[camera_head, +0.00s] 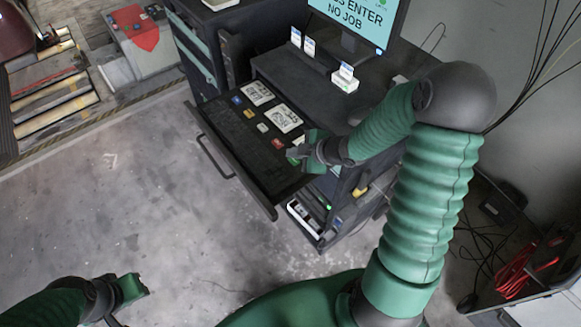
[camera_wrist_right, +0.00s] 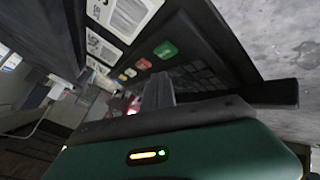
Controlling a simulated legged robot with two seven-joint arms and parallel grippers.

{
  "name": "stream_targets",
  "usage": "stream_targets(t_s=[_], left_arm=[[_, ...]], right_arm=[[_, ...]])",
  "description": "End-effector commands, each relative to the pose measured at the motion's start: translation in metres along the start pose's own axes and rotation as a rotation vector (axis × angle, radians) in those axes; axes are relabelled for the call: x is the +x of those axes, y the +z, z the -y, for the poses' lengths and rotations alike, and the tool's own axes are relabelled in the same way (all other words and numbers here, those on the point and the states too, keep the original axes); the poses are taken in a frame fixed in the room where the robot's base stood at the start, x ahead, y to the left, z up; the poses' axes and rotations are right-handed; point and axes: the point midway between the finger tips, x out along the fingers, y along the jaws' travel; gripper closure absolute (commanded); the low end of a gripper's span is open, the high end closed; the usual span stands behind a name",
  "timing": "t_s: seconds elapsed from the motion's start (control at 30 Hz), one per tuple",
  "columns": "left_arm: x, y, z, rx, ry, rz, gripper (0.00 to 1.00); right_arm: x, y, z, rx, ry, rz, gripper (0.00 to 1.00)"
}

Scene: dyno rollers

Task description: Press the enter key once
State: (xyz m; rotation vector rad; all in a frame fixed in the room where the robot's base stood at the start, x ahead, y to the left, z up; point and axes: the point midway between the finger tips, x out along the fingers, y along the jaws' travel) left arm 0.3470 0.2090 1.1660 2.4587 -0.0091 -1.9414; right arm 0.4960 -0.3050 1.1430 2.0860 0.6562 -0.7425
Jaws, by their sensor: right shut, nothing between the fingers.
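A pulled-out drawer (camera_head: 215,136) holds a dark panel with a row of coloured keys. The green key (camera_wrist_right: 165,49) shows clearly in the wrist view, and part of it shows beside my gripper in the head view (camera_head: 297,141). The red key (camera_head: 277,143) is next to it, also in the wrist view (camera_wrist_right: 144,64). I cannot read the key labels. My right gripper (camera_head: 295,157) is shut and empty, its tip (camera_wrist_right: 158,80) close to the green and red keys. I cannot tell whether it touches. My left gripper (camera_head: 143,288) is low at the left, far from the panel.
A monitor (camera_head: 355,22) shows text ending "ENTER NO JOB". White cards (camera_head: 258,93) lie on the panel, and card holders (camera_head: 345,79) stand on the cabinet top. Rollers (camera_head: 50,85) lie at the far left. Red cable (camera_head: 525,270) lies at the right. Floor before the drawer is clear.

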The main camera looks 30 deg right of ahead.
Motion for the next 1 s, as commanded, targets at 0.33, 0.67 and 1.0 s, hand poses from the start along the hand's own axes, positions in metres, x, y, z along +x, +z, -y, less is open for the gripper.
stream_targets(t_s=[0.33, 0.67, 1.0], left_arm=[[0.0061, 0.0010, -0.0004, 0.001, 0.000, -0.001, 0.72], [0.0062, 0.0012, -0.0002, 0.001, 0.000, -0.001, 0.72], [0.0063, 0.0012, -0.0003, 0.001, 0.000, -0.001, 0.72]], right_arm=[[0.0069, 0.0031, 0.0034, -0.001, -0.001, 0.001, 1.00], [0.0059, 0.0004, 0.0044, -0.003, 0.001, 0.002, 1.00], [0.0066, 0.0044, 0.0030, 0.001, 0.000, 0.000, 1.00]])
